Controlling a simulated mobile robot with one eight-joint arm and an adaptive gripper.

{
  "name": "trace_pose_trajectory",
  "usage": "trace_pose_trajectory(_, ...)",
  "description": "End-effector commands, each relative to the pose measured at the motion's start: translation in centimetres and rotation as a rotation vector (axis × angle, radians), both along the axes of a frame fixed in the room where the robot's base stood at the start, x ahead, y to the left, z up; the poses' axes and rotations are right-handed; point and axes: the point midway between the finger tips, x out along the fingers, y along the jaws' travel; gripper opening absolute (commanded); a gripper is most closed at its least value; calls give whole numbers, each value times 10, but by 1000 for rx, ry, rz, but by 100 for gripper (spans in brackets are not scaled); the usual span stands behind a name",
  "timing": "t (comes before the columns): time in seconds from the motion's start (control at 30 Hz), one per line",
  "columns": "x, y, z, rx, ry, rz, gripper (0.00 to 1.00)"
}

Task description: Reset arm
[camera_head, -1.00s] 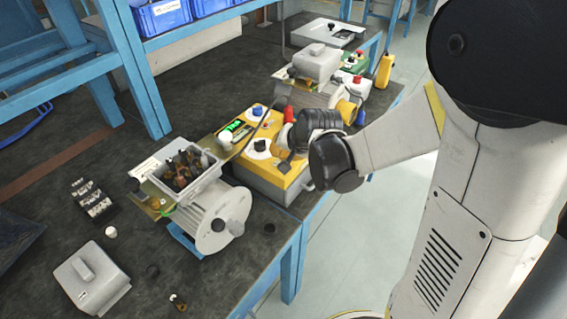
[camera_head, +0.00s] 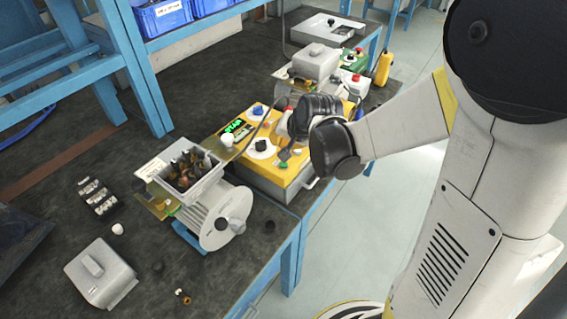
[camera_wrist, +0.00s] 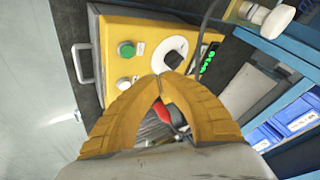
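My gripper (camera_wrist: 158,88) shows in the wrist view as two yellow ribbed fingers whose tips meet, with nothing seen between the tips. It is in front of a yellow control box (camera_wrist: 117,65) with a green button, a dark knob and a green display. In the head view my arm reaches in from the right, and its dark wrist joint hides most of the gripper. The yellow box (camera_head: 270,172) there sits on the bench under and left of the wrist. A red part (camera_wrist: 172,116) shows behind the fingers; whether it touches them I cannot tell.
A blower motor (camera_head: 213,215) with an open terminal box stands left of the yellow box. A grey cover (camera_head: 100,273), a black rack (camera_head: 97,196) and small loose parts lie on the dark bench. A blue frame post (camera_head: 147,95) rises behind.

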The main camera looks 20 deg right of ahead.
Motion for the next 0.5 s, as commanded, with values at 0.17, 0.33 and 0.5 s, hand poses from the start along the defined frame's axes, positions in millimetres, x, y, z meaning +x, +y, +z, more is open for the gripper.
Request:
trace_pose_trajectory(0.17,0,0,0,0,0,0,0)
trace_pose_trajectory(0.33,-2,0,2,-4,0,4,0)
trace_pose_trajectory(0.5,-26,1,28,-61,-5,53,0)
